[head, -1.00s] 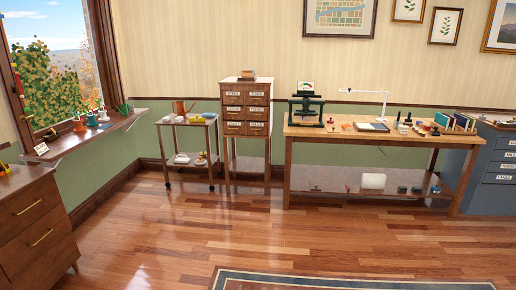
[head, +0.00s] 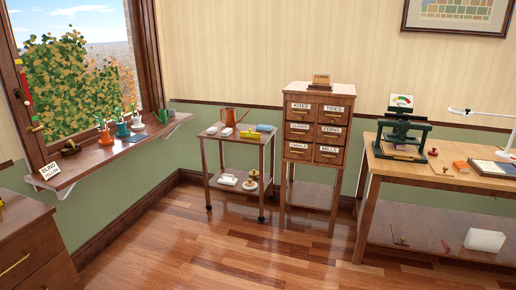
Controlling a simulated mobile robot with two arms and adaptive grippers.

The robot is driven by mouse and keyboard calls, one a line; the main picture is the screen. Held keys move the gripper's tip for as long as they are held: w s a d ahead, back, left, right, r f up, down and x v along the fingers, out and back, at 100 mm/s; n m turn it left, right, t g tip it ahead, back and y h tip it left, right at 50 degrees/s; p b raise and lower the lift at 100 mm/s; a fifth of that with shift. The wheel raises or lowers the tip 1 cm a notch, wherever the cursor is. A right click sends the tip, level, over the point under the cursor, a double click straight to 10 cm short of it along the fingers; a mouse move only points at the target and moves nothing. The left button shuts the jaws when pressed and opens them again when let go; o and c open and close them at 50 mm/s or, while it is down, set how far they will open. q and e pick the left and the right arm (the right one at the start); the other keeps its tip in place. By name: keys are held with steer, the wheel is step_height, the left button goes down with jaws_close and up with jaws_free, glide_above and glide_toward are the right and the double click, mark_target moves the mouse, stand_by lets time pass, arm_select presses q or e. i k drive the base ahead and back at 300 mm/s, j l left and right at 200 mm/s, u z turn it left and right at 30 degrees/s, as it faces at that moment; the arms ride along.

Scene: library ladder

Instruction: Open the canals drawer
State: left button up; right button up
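The small wooden card cabinet (head: 318,88) stands on legs against the back wall in the head view. It has two columns of three labelled drawers, all looking shut. The canals drawer (head: 297,154) appears to be the bottom left one; its small label is hard to read. Neither of my grippers is in view.
The wooden floor (head: 270,260) in front is clear.

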mark_target(303, 150)
steer(key=i, duration=2.4)
